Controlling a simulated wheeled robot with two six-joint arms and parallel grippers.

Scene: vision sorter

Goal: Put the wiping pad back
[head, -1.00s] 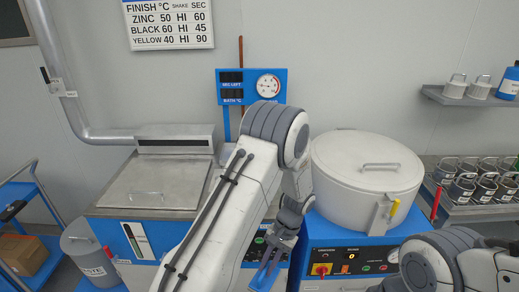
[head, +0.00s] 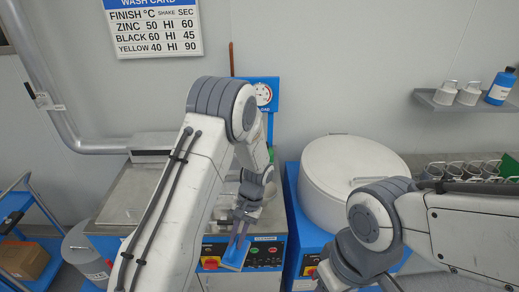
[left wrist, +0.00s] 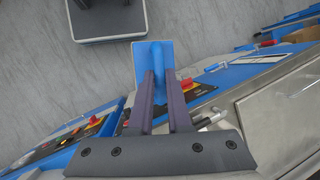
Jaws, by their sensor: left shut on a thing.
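The wiping pad is a flat blue pad (head: 235,257) with a raised blue grip. My left gripper (head: 239,238) is shut on it and holds it in front of the blue control panel with red, green and dark knobs. In the left wrist view the pad (left wrist: 154,47) stands out past the two dark fingers (left wrist: 158,80), which close on its grip; the grey floor lies behind it. My right arm comes in at the lower right, but its gripper is out of the picture.
A large white lidded drum (head: 337,176) stands on a blue cabinet to the right. A metal-lidded tank (head: 130,195) is at the left, partly behind my left arm. A grey bin (head: 80,248) and blue cart (head: 38,262) stand further left.

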